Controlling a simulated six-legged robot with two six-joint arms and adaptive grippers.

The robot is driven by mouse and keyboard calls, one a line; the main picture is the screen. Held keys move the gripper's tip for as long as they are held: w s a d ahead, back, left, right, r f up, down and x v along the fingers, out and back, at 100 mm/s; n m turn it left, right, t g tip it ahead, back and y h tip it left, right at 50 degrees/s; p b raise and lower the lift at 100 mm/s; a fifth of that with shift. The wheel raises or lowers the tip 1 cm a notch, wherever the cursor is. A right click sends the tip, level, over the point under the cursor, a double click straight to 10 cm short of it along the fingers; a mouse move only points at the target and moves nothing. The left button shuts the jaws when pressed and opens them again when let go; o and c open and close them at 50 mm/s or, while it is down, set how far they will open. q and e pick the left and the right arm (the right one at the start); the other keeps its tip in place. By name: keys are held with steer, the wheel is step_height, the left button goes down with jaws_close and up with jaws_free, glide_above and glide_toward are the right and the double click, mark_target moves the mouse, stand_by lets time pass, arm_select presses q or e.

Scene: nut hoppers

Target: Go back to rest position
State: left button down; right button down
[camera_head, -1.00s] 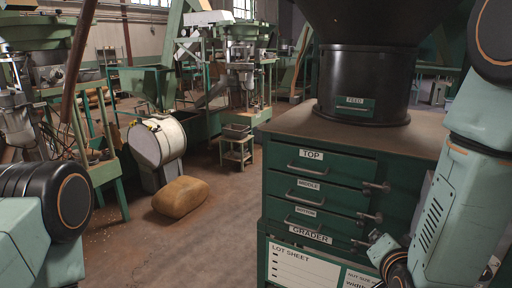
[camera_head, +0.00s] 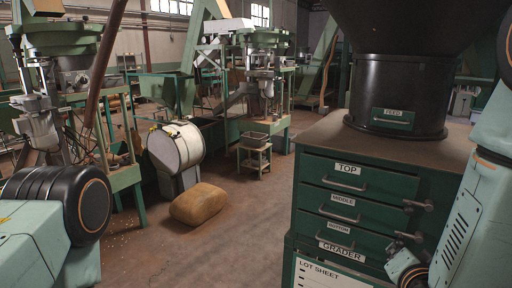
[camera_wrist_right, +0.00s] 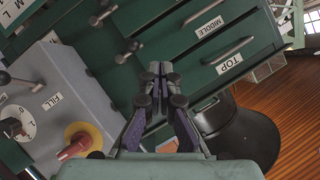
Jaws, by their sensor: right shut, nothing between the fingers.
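My right gripper shows in the right wrist view (camera_wrist_right: 160,75), its two dark fingers closed together with nothing between them. It is in front of the green grader cabinet (camera_head: 352,225), whose TOP, MIDDLE and BOTTOM drawers all look shut. The TOP drawer (camera_wrist_right: 240,70) and its handle lie to the right of the fingertips in the wrist view. I cannot tell the exact gap to the cabinet. In the head view my right arm comes in at the right edge, with its wrist low beside the cabinet. My left arm shows at the left, but its gripper is out of frame.
A black FEED hopper (camera_head: 398,90) stands on the cabinet. A grey control box (camera_wrist_right: 65,95) with a FILL label and red knob is close by the right gripper. A brown sack (camera_head: 198,204) lies on the floor by a white drum (camera_head: 177,146). The floor between is clear.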

steer(key=s+a+f+n+g+y+b, duration=0.2)
steer(key=s+f+n+g, duration=0.3)
steer(key=f, duration=0.5)
steer(key=s+a+f+n+g+y+b, duration=0.1)
steer(key=s+a+f+n+g+b, duration=0.15)
steer(key=s+f, duration=0.6)
steer(key=s+a+f+n+g+b, duration=0.1)
steer(key=s+f+g, duration=0.4)
steer(key=s+f, duration=1.1)
steer(key=s+n+b, duration=0.1)
steer(key=s+b, duration=0.1)
steer(key=shift+a+f+n+y+b, duration=0.15)
steer(key=shift+f+n+y+b, duration=0.05)
steer(key=shift+n+y+b, duration=0.2)
steer(key=shift+s+g, duration=0.2)
steer(key=shift+g, duration=0.05)
